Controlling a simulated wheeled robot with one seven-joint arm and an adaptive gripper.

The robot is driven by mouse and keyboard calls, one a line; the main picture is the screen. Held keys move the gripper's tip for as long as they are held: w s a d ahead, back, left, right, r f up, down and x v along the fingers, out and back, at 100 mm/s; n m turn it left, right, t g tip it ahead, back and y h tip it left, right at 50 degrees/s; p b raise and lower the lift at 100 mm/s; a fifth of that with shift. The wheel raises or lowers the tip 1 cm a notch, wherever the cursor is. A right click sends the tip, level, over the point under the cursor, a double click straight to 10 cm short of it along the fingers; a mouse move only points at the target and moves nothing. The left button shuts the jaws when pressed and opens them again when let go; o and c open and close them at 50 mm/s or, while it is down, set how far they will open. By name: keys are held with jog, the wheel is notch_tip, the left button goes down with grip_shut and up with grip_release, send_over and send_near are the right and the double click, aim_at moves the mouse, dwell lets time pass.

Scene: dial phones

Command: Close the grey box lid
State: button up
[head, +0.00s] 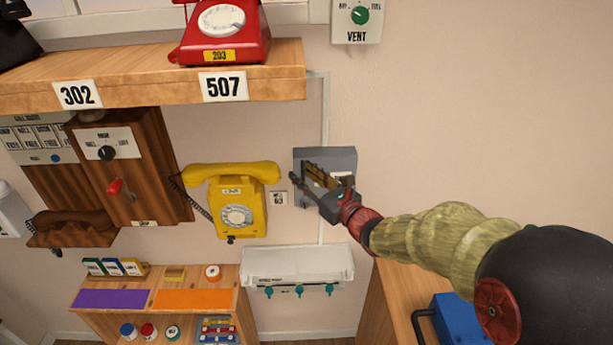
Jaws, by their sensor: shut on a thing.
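The grey box (342,157) is fixed to the wall right of the yellow telephone. Its front is partly covered by my gripper (301,173), which reaches in from the right. Brass-coloured parts show in front of the grey panel. My gripper is shut on a part at the box that looks like its lid. The fingers hide most of the contact, and I cannot tell the lid's exact angle.
The yellow telephone (236,205) hangs close on the left, with a small wall plate (278,199) between. A white rail unit with teal knobs (297,265) is below. A wooden shelf (150,83) with a red telephone (222,30) is above.

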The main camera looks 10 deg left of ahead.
jog(key=shift+s+r, duration=0.3)
jog(key=shift+r, duration=0.05)
jog(key=v, duration=1.1)
jog(key=shift+d+f, duration=0.35)
